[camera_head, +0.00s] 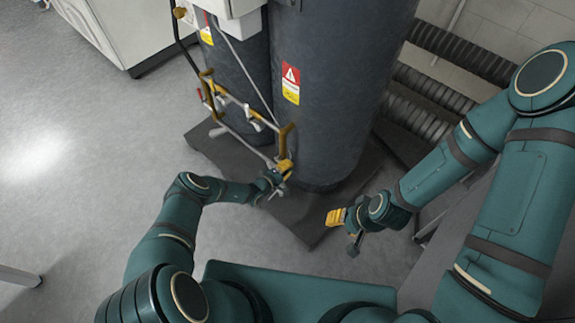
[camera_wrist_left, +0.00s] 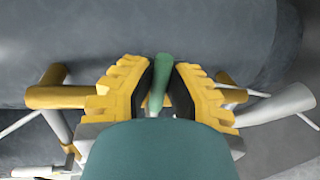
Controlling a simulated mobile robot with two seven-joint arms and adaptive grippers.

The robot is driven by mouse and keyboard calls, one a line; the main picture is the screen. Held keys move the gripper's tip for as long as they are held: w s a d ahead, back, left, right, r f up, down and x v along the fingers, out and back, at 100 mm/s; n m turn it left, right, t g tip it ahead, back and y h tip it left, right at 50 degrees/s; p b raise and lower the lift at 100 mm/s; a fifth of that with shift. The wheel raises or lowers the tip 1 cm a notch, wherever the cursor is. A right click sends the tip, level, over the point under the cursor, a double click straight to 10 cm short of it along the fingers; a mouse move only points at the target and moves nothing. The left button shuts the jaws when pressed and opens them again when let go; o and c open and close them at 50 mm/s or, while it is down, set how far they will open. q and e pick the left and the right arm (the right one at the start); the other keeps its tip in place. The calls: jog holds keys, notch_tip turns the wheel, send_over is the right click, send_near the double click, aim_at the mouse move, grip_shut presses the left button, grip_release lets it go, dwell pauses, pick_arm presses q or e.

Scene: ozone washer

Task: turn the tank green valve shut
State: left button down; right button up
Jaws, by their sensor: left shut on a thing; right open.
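The dark grey tank (camera_head: 335,90) stands upright in the middle of the head view, with brass and white pipework low on its front-left side. My left gripper (camera_head: 284,167) is at this pipework, close to the tank wall. In the left wrist view, its yellow-padded fingers (camera_wrist_left: 157,92) are shut on the green valve handle (camera_wrist_left: 158,88), which points up between them. The valve is too small and covered to make out in the head view. My right gripper (camera_head: 345,230) is open and empty, apart from the tank, to its lower right.
A second, narrower dark tank (camera_head: 238,75) stands to the left, joined by brass pipes (camera_head: 212,95). Both stand on a dark base plate (camera_head: 225,155). Ribbed dark hoses (camera_head: 460,55) run behind at right. A white cabinet (camera_head: 130,30) is at upper left.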

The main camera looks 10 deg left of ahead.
pick_arm(q)
jog(key=shift+f, duration=0.2)
dwell(0.4)
jog(key=c, duration=0.9)
grip_release()
jog(key=shift+a, duration=0.1)
jog(key=v, duration=1.2)
jog(key=shift+s, duration=0.1)
